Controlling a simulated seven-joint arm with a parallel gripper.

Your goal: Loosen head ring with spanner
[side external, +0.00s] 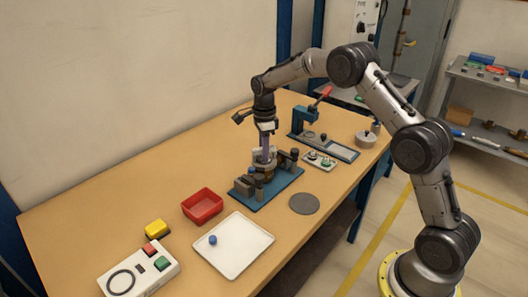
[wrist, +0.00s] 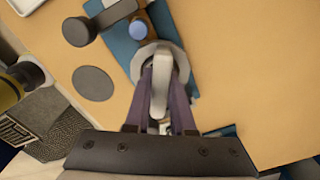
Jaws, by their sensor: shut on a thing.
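My gripper (side external: 265,149) points down over the blue fixture (side external: 285,183) in the middle of the bench. In the wrist view its two purple fingers (wrist: 161,112) are shut on a pale grey piece, which looks like the spanner (wrist: 158,92). The spanner lies over a round grey ring-shaped part (wrist: 177,55), apparently the head of the meter held in the fixture. In the side view this head (side external: 264,168) sits directly under the fingertips. Whether the spanner is seated on the ring cannot be told, as the fingers hide the contact.
A dark grey disc (side external: 304,203) lies right of the fixture. A red bin (side external: 202,206) and a white tray (side external: 240,252) with a blue cap are nearer the front. A blue press (side external: 306,120) and a small parts tray (side external: 319,161) stand behind.

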